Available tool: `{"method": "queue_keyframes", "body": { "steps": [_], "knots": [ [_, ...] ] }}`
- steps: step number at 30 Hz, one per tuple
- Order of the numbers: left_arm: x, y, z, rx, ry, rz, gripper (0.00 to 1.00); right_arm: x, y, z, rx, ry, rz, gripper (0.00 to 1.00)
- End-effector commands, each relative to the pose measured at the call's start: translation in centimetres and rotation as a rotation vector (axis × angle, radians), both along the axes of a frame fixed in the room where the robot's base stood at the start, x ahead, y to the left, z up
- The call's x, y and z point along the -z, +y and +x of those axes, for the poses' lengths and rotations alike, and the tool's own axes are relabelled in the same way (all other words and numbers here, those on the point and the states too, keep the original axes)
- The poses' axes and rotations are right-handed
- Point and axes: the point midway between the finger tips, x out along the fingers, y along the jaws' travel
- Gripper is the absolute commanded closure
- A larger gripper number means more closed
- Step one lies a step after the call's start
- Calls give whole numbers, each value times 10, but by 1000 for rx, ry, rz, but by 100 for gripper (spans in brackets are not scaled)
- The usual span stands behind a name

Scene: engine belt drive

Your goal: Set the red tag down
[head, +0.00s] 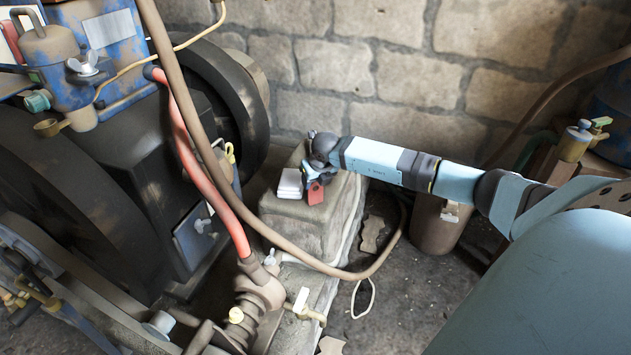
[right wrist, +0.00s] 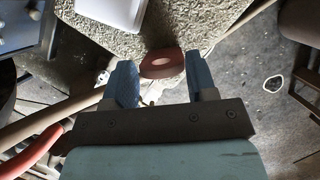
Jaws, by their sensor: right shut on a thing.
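The red tag (head: 316,193) is at the top of the stone block (head: 296,233), beside a white item. My right gripper (head: 314,174) reaches in from the right and is shut on the tag. In the right wrist view the tag (right wrist: 162,64) shows edge-on as a reddish oval between the two blue fingers (right wrist: 161,77), near the stone block's edge. I cannot tell whether the tag touches the stone. My left gripper is not in view.
A white stacked item (head: 290,183) lies on the block just left of the tag. A brown hose (head: 300,255) and a red hose (head: 190,140) cross in front of the engine (head: 125,160). A stone wall (head: 400,55) stands behind. A brown canister (head: 440,225) stands right of the block.

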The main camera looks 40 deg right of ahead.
Motion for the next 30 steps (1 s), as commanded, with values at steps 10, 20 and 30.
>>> {"method": "queue_keyframes", "body": {
  "steps": [10,20,30],
  "knots": [
    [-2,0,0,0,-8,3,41,1,0,0,0,-1,0,41],
    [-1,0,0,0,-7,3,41,1,0,0,0,-1,0,23],
    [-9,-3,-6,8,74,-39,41,-45,4,-16,-1,-2,-2,23]
  ]
}}
